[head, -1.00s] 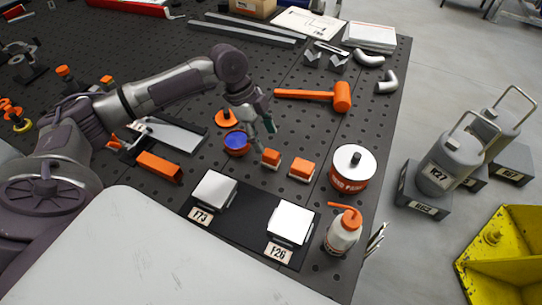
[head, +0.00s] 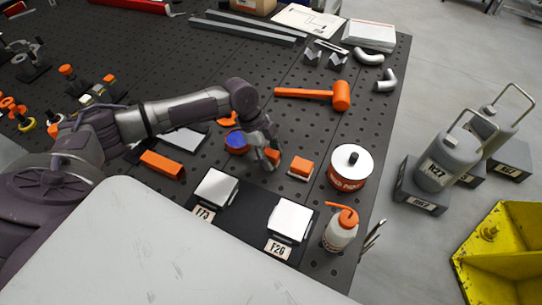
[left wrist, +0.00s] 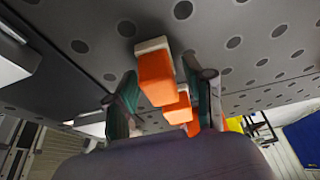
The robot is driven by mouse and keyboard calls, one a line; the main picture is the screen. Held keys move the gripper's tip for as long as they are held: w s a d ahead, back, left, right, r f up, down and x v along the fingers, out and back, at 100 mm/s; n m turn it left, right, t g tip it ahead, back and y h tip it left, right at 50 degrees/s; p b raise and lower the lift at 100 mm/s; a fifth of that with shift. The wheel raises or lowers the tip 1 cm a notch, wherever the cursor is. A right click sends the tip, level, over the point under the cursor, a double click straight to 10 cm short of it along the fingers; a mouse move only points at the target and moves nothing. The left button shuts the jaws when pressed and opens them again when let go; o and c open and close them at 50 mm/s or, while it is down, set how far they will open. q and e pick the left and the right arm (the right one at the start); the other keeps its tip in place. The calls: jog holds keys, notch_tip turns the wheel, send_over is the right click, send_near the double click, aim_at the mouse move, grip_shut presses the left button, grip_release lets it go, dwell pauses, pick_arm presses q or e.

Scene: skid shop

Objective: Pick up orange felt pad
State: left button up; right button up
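Two small orange blocks with whitish bases, which look like felt pads, sit on the dark perforated table. The first orange felt pad (head: 273,155) is at my left gripper (head: 268,158) in the head view, partly hidden by its fingers; the second orange pad (head: 301,166) stands just right of it. In the left wrist view, one orange pad (left wrist: 156,78) shows between the spread fingers of my left gripper (left wrist: 162,88), with the other orange pad (left wrist: 178,108) beyond it. The left gripper is open, with gaps beside the pad. My right gripper is not in view.
A red-and-white can (head: 351,167) and a squeeze bottle (head: 341,229) stand to the right. Two white-topped blocks (head: 215,187) (head: 290,218) lie in front. A blue-topped orange disc (head: 236,141) is close left of the gripper; an orange mallet (head: 318,94) lies behind.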

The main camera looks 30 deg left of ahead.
aim_at(275, 154)
pick_arm(q)
grip_shut()
jog(key=shift+r, duration=0.1)
jog(key=shift+r, duration=0.25)
notch_tip(275, 154, up, 4)
jog(key=shift+f+b, duration=0.25)
jog(key=shift+b, duration=0.7)
jog(key=s+d+r+b, duration=0.2)
jog(key=s+d+r, duration=0.4)
jog(key=d, duration=0.3)
jog(key=shift+s+d+r, duration=0.15)
jog(key=shift+d+r, duration=0.25)
jog(key=shift+r, duration=0.05)
jog(key=shift+c, duration=1.4)
grip_release()
jog(key=c, duration=0.5)
